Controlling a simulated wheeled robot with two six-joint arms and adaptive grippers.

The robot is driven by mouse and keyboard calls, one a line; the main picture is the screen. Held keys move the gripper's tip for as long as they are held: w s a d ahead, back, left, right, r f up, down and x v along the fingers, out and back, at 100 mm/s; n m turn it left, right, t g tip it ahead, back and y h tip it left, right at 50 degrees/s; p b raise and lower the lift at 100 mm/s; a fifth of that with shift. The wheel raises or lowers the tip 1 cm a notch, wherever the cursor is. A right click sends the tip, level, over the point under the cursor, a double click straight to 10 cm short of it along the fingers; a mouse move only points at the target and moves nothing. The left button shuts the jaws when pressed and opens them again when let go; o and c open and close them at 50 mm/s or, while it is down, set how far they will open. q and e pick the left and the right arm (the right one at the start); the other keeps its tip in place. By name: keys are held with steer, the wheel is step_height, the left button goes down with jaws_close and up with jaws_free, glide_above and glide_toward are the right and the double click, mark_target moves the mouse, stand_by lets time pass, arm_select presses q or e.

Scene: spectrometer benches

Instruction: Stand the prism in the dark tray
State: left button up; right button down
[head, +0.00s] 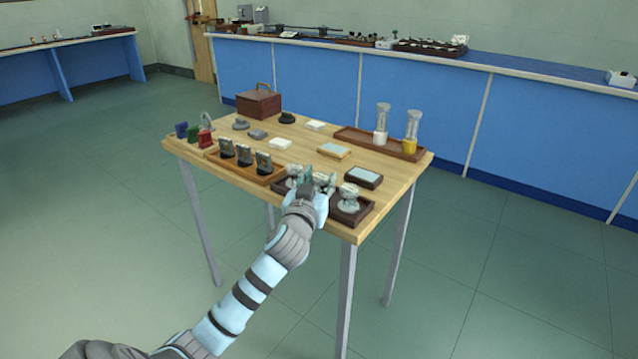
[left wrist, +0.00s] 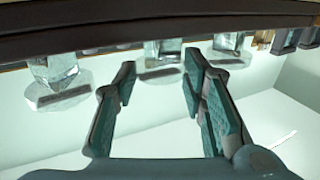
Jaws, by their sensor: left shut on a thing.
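The dark tray (head: 359,217) lies at the table's near right edge. Several clear glass pieces on round pale bases stand in it, at the left (head: 293,172) and at the right (head: 348,195). The prism (head: 322,180), the middle glass piece, stands between them. My left gripper (head: 314,183) is at the tray, shut on this prism. In the left wrist view the prism (left wrist: 163,50) shows between the teal fingertips (left wrist: 158,75). The gripper and arm hide part of the tray and the prism's lower part. My right gripper is in neither view.
A brown tray of dark upright holders (head: 243,155) is left of the dark tray. A dark-framed plate (head: 363,177) lies just behind it. A long tray with two glass cylinders (head: 383,120) stands farther back. A brown case (head: 259,102) is at the far left corner.

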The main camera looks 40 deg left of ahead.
arm_select(q)
steer(key=o, duration=0.9)
